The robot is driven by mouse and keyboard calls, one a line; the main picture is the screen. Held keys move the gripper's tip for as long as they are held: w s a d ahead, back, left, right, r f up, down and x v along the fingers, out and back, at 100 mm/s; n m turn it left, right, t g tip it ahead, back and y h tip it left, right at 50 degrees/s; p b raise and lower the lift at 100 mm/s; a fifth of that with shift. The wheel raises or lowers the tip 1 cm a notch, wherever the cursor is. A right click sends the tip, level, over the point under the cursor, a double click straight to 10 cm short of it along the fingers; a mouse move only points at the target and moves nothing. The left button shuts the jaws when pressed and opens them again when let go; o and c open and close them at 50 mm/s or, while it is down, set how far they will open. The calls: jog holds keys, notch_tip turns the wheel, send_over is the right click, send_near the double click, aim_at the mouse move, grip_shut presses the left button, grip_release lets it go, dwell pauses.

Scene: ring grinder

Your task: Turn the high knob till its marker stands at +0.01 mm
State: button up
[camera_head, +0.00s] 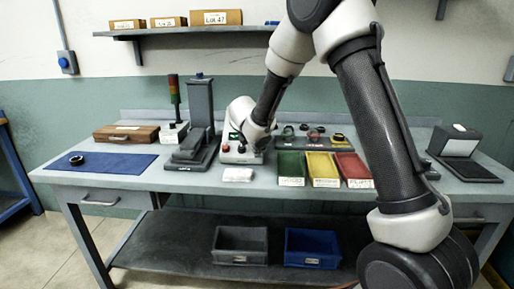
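A small pale control box (230,157) stands on the bench near the middle, with a red button or knob (242,149) and other small controls on its front. My arm reaches down to this box from the upper right, and its white wrist covers much of the box's right and upper part. My gripper (248,144) is at the box, mostly hidden by the wrist, and its fingers cannot be made out. Which control is the high knob, and where its marker stands, is too small or hidden to tell.
A dark gauge stand (200,112) is close at left of the box. Green (291,166), yellow (322,168) and red (353,168) trays lie at right. A white packet (238,174) lies in front. A blue mat (115,163) with a dark ring (76,160) lies at left.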

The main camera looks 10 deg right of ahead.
jog(key=shift+o, duration=1.2)
jog(key=shift+r, duration=0.1)
jog(key=v, duration=1.1)
jog(key=shift+s+a+r, duration=0.15)
jog(key=shift+s+r, duration=0.05)
jog(key=shift+s, duration=0.1)
